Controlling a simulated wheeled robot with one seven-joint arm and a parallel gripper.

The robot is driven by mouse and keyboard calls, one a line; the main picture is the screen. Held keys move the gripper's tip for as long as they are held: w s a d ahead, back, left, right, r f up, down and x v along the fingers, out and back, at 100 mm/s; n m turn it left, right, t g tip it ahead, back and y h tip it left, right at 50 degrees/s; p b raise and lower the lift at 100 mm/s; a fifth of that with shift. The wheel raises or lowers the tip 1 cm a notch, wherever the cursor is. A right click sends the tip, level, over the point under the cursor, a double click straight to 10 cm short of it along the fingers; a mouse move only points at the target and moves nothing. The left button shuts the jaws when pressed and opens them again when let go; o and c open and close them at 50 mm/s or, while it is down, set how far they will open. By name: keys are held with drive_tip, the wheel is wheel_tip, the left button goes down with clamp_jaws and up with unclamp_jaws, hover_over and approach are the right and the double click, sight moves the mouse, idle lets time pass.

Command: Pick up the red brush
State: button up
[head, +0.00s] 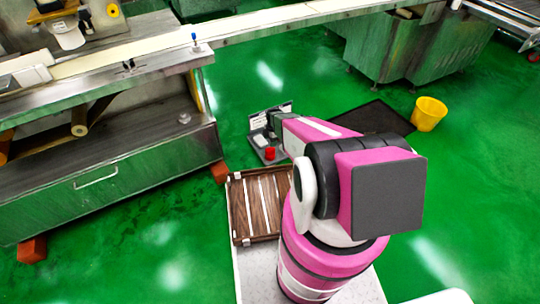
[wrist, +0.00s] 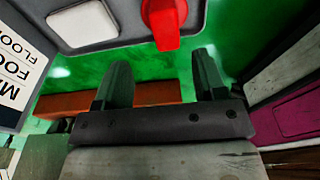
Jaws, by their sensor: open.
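The red brush (wrist: 165,22) shows at the top of the wrist view, with its upper part cut off by the frame edge. It is at the grey holder (wrist: 110,40), beside a white block (wrist: 82,24). In the head view a small red thing (head: 270,154), which looks like the same brush, is at the holder on the floor side of my arm. My gripper (wrist: 160,60) is open and empty. Its two dark fingers point towards the brush, which lies beyond the fingertips and not between them. In the head view my arm hides part of the holder.
A sign (wrist: 12,80) with printed letters stands at the left of the wrist view. A slatted wooden tray (head: 233,210) is nearer me. A steel machine (head: 100,190) on orange feet fills the left. A dark mat (head: 380,117) and a yellow bucket (head: 428,114) lie beyond my arm.

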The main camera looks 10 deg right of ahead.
sight(270, 149)
drive_tip(key=shift+s+a+f, duration=0.1)
drive_tip(key=shift+s+f, duration=0.05)
drive_tip(key=shift+f, duration=1.05)
drive_tip(key=shift+s+a+f, duration=0.1)
drive_tip(key=shift+s+f, duration=0.05)
drive_tip(key=shift+f, duration=1)
drive_tip(key=shift+s+f, duration=0.15)
drive_tip(key=shift+f, duration=1.05)
drive_tip(key=c, duration=1.1)
